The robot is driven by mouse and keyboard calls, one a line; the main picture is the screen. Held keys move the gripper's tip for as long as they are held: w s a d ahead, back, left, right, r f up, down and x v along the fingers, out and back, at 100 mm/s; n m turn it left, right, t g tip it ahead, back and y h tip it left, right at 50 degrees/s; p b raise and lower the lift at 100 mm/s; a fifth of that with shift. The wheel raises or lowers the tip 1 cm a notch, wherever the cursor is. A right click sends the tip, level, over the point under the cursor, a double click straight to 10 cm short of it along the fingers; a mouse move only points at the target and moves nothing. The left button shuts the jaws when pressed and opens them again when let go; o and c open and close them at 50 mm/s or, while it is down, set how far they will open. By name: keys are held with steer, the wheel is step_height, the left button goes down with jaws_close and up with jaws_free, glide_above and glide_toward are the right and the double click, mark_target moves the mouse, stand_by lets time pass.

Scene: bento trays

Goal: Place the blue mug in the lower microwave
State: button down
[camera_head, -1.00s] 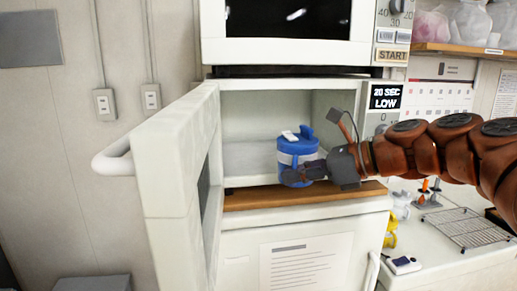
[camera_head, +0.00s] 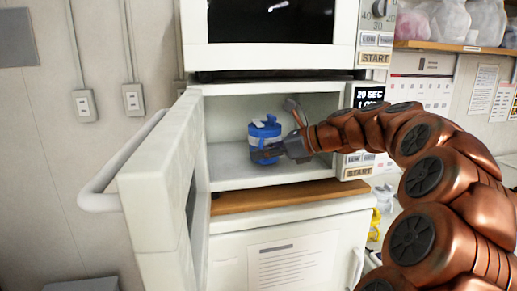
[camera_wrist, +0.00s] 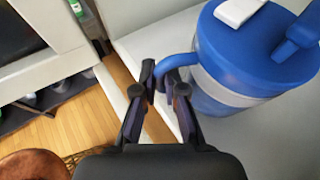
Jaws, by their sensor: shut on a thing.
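The blue mug (camera_head: 264,133), with a lid and a pale band, is upright inside the lower microwave (camera_head: 199,205), whose door (camera_head: 160,180) stands wide open to the left. My gripper (camera_head: 268,152) reaches in through the opening from the right. In the wrist view the fingers (camera_wrist: 165,84) are shut on the handle of the blue mug (camera_wrist: 255,50). The mug is close to or on the cavity floor; I cannot tell whether it touches. The side of the mug behind my fingers is partly hidden.
An upper microwave (camera_head: 272,57) sits directly above. A wooden board (camera_head: 270,196) lies below the lower microwave on a white cabinet (camera_head: 330,235). The open door's handle (camera_head: 98,195) juts out at left. Cavity space is free left of the mug.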

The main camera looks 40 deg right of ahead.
mark_target(254, 147)
steer(key=shift+w+d+p, duration=0.2)
steer(key=shift+w+d, duration=0.1)
steer(key=shift+w, duration=0.4)
steer(key=shift+w+d+p, duration=0.2)
steer(key=shift+w+d, duration=0.15)
steer(key=shift+w, duration=0.4)
steer(key=shift+w+d+p, duration=0.2)
steer(key=shift+w+d, duration=0.1)
steer(key=shift+w, duration=0.4)
steer(key=shift+f, duration=0.75)
steer(key=shift+f, duration=0.1)
steer(key=c, duration=1.2)
jaws_free()
steer(key=shift+c, duration=0.2)
steer(key=b+v, duration=0.2)
steer(key=v, duration=1)
steer(key=shift+b, duration=0.3)
